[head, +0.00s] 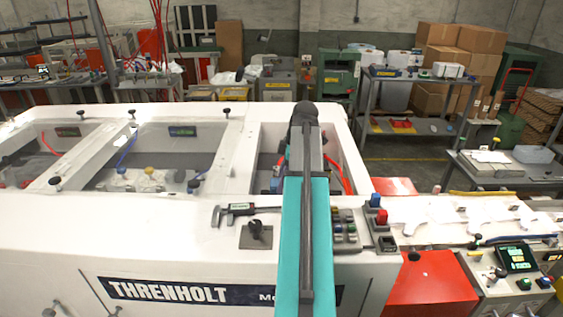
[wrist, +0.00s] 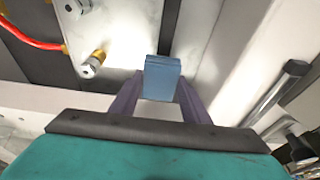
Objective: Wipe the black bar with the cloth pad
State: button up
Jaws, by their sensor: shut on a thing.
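The blue cloth pad (wrist: 162,78) is between the two dark purple-grey fingers of my gripper (wrist: 160,92) in the wrist view. The fingers are shut on it, and its flat lower face shows towards the camera. A dark strip (wrist: 170,22) runs away behind the pad at the top of the wrist view; it may be the black bar, but I cannot tell for sure. I cannot tell whether the pad touches it. In the head view my teal arm reaches over the machine's open bay, and my gripper and the pad are hidden.
In the wrist view, a white block with a brass fitting (wrist: 93,62) and a red hose (wrist: 30,36) are left of the pad. A pale wall (wrist: 225,50) is close on the right. In the head view, a caliper (head: 240,209) lies on the white machine (head: 100,235) left of my arm.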

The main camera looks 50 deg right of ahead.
jog(key=v, duration=0.3)
jog(key=shift+w+a+r, duration=0.15)
jog(key=shift+a+r, duration=0.05)
jog(key=shift+w+r, duration=0.1)
jog(key=shift+r, duration=0.2)
jog(key=shift+v, duration=1.25)
jog(key=shift+a+r, duration=0.1)
jog(key=shift+r, duration=0.35)
